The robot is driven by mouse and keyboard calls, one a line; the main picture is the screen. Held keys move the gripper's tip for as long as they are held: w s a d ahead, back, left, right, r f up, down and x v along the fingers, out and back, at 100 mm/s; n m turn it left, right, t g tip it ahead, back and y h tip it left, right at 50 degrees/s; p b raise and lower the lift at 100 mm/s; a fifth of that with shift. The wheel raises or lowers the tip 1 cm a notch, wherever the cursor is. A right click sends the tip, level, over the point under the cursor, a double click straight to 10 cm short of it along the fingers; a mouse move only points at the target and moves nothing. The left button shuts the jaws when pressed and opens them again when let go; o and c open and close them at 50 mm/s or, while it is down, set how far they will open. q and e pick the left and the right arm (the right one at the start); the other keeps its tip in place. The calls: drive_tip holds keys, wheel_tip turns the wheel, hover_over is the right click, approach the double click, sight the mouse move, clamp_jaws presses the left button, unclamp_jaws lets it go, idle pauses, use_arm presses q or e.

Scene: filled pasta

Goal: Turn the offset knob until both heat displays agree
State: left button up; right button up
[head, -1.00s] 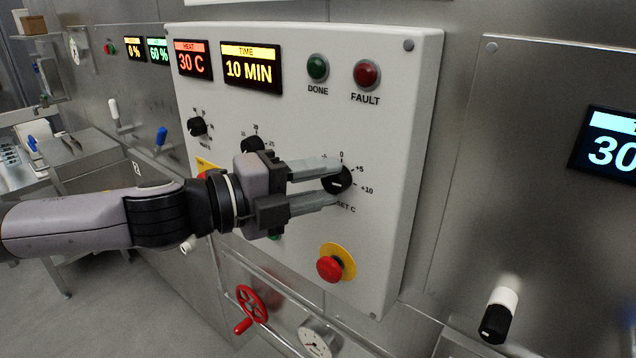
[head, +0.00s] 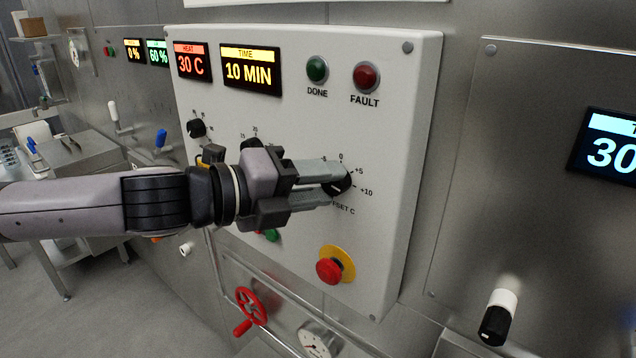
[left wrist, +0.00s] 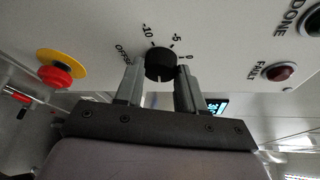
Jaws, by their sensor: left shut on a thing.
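The offset knob (head: 340,182) is black and sits on the white control panel, with a scale around it showing 0, +5 and +10. My left gripper (head: 335,180) is shut on it, one finger above and one below in the head view. In the left wrist view the knob (left wrist: 160,64) stands between the two finger ends. The heat display (head: 193,62) on the panel reads 30 C. Another display (head: 608,144) at the right edge is cut off and shows 30; its label is mostly out of view. My right gripper is not in view.
A time display (head: 251,68) reads 10 MIN. Green done (head: 317,69) and red fault (head: 366,76) lamps sit above the knob. A red stop button (head: 330,270) on yellow sits below it. A black-and-white handle (head: 498,316) sticks out at lower right.

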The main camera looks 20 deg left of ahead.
use_arm(q)
drive_tip(key=o, duration=1)
drive_tip(key=shift+o, duration=0.2)
drive_tip(key=v, duration=0.7)
drive_tip(key=shift+s, duration=0.1)
